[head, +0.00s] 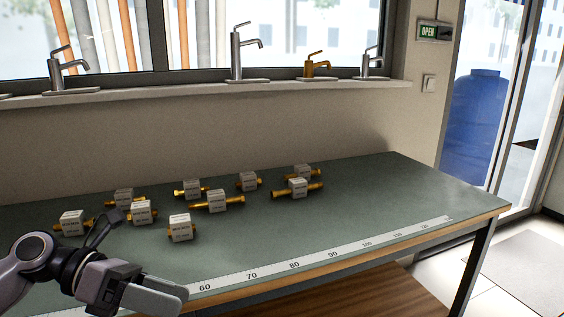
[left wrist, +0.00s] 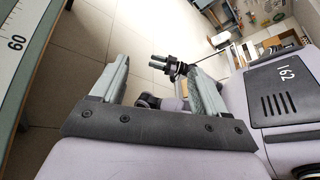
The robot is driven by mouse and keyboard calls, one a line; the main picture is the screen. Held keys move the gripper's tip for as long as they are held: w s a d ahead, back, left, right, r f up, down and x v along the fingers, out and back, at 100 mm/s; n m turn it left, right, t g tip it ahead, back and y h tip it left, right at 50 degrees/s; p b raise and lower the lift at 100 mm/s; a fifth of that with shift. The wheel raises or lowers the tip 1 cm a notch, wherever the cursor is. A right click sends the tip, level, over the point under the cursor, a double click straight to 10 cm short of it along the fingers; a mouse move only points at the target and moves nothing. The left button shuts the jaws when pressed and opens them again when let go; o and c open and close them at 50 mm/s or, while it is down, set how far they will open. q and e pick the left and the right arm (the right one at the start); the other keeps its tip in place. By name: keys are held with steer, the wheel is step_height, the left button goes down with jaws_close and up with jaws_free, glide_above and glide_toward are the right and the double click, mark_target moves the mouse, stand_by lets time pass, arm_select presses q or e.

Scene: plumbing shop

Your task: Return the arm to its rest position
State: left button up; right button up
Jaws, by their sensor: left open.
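My left arm (head: 35,262) comes in from the lower left in the head view, in front of the workbench's near edge. Its gripper (head: 150,290) points to the right and down. In the left wrist view the two fingers of my left gripper (left wrist: 155,85) are spread apart, with nothing between them but the floor and parts of my own body behind.
The green-topped workbench (head: 360,205) carries several brass fittings with white labelled blocks (head: 212,201) and a ruler strip (head: 330,255) along its front edge. Several taps (head: 243,52) stand on the sill behind. Tiled floor (left wrist: 100,60) lies open beside the bench.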

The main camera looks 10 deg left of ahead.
arm_select(q)
steer(key=w+d+n+t+h+p, duration=0.1)
steer(key=d+n+t+h, duration=0.3)
steer(key=n, duration=0.3)
step_height(320, 180, down, 9)
steer(key=w+a+n+t+y+p, duration=0.25)
steer(key=n+t+y, duration=0.75)
steer(key=n, duration=1.2)
steer(key=s+f+n+g+y+p, duration=0.2)
steer(key=s+f+n+g+y, duration=0.3)
steer(key=s+f+n, duration=0.8)
step_height(320, 180, down, 5)
steer(key=shift+s+n+g+y, duration=0.3)
steer(key=shift+s+y, duration=0.1)
steer(key=shift+s, duration=0.3)
